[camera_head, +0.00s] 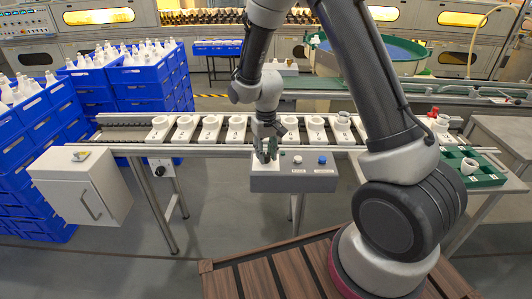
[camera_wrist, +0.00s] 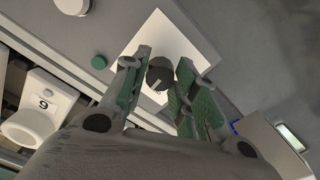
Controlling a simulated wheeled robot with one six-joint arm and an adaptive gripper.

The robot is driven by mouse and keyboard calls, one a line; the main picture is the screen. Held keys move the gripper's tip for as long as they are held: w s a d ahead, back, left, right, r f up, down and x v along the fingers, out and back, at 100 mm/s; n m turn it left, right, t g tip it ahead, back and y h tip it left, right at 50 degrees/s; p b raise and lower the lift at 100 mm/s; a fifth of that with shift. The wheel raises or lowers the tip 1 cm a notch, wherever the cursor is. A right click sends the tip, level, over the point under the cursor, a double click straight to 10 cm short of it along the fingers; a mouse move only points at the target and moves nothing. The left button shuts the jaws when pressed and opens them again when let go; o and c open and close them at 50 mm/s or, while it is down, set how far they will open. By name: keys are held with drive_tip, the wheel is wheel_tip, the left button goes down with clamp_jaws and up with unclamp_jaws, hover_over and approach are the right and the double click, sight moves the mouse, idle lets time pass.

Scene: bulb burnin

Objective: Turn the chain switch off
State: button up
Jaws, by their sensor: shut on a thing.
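My gripper (camera_head: 266,156) points down at the left end of the box. In the wrist view my gripper (camera_wrist: 158,88) has its green-padded fingers on either side of the knob, shut on it. In the head view the fingers hide the knob.
White numbered holders (camera_head: 236,128) line the conveyor behind. A grey cabinet (camera_head: 82,185) stands left; a green tray (camera_head: 470,165) lies right. Blue crates (camera_head: 95,90) are stacked back left.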

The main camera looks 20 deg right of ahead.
sight(266, 154)
drive_tip(key=n, duration=0.5)
drive_tip(key=shift+n, duration=0.4)
idle(0.4)
drive_tip(key=o, duration=1)
drive_tip(key=shift+c, duration=0.2)
drive_tip(key=shift+o, duration=0.2)
drive_tip(key=shift+w+r, duration=0.1)
drive_tip(key=shift+r, duration=0.2)
wheel_tip(266, 154, up, 12)
drive_tip(key=shift+f, duration=0.25)
